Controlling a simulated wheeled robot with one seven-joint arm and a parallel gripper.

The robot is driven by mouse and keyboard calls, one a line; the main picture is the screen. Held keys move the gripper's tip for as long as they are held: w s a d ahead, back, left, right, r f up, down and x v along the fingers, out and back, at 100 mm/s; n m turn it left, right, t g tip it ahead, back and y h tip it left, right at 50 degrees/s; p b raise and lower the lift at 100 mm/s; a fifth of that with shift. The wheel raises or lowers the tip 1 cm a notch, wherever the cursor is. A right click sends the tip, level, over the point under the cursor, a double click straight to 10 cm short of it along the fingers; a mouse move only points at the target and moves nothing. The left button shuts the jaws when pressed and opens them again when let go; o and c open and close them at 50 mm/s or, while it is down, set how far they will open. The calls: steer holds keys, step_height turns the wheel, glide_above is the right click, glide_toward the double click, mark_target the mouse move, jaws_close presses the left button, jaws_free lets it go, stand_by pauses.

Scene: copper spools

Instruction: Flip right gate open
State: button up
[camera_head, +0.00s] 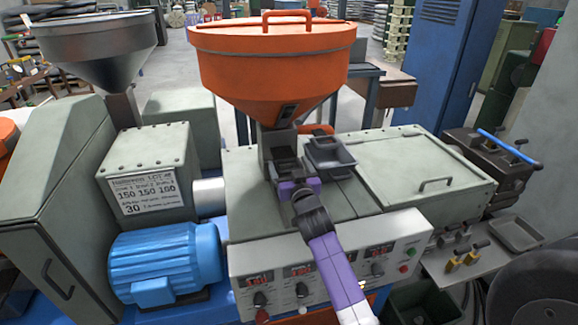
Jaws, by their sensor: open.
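The orange hopper (275,75) with a lid handle stands on the green machine. Its dark throat block (277,150) sits below it. Which part is the right gate, I cannot tell for sure. A grey tray-like part (330,155) sits right of the throat, with an orange piece (318,130) behind it. At the far right a dark block (495,165) carries a blue handle (508,146). My gripper (292,180) is open, in front of the throat and left of the tray-like part. My wrist hides part of the area, and contact cannot be told.
A flat green cover (415,170) with a handle lies right of the gripper. The control panel (330,265) is below my arm. A blue motor (165,265) and a grey funnel (95,45) stand left. A small metal tray (517,233) is at the right.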

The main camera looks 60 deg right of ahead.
steer(key=shift+a, duration=0.1)
steer(key=b+v, duration=0.1)
steer(key=v, duration=0.6)
steer(key=shift+s+a+b, duration=0.2)
steer(key=shift+s+b, duration=0.05)
steer(key=shift+b, duration=0.1)
